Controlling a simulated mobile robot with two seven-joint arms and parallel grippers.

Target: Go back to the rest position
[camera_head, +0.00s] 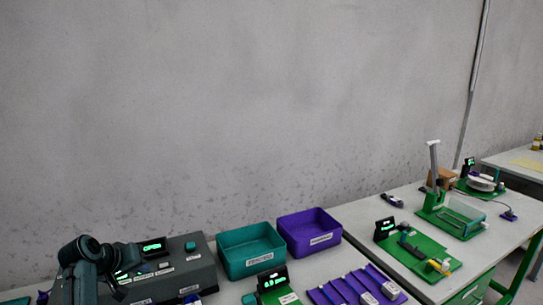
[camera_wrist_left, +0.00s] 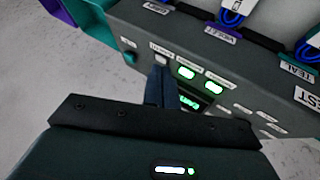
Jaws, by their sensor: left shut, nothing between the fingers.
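My left gripper (camera_wrist_left: 160,75) is shut and empty in the left wrist view. Its dark fingers are close to the front panel of a dark grey test box (camera_wrist_left: 125,15), near a light button with a label. I cannot tell whether the fingertips touch the panel. In the head view my left arm (camera_head: 85,250) stands at the lower left, in front of the same grey box (camera_head: 190,270) and hiding part of it. Blue cable (camera_wrist_left: 235,14) shows in loops at the top of the box. My right gripper is not in view.
A teal bin (camera_head: 252,262) and a violet bin (camera_head: 322,243) stand right of the box. A violet ribbed tray (camera_head: 345,292) and green fixtures (camera_head: 425,255) lie farther right. A grey wall is behind. The space above the tables is clear.

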